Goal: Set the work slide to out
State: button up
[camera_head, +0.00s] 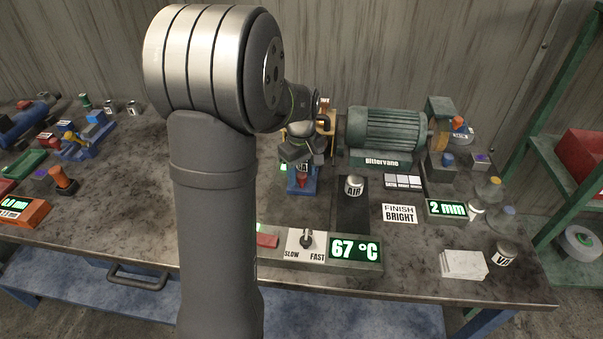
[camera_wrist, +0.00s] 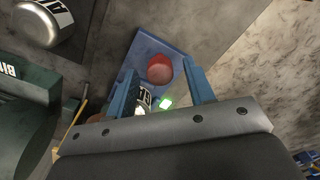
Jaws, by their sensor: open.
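The work slide appears to be the blue base with a red knob (camera_head: 302,180), standing near the middle of the bench. In the wrist view its blue plate (camera_wrist: 150,48) and round red knob (camera_wrist: 160,68) show. My gripper (camera_wrist: 158,67) is open above the slide, with a blue finger on each side of the knob in this view. I cannot tell how far above the knob the fingertips are. In the head view my dark gripper (camera_head: 301,152) hides the slide's upper part.
A green motor (camera_head: 385,130) stands right of the slide, with an AIR knob (camera_head: 354,186) in front of it. A panel with a SLOW/FAST switch (camera_head: 306,240) and a 67 °C display (camera_head: 355,249) is at the front. A small green light (camera_wrist: 165,102) glows by the slide.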

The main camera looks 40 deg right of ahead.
jog(key=shift+f, duration=0.4)
grip_shut()
jog(key=s+a, duration=0.8)
jog(key=shift+s+a, duration=0.1)
jog(key=shift+s, duration=0.05)
grip_release()
jog(key=shift+r, duration=0.1)
notch_tip(320, 180, up, 17)
jog(key=shift+r, duration=0.15)
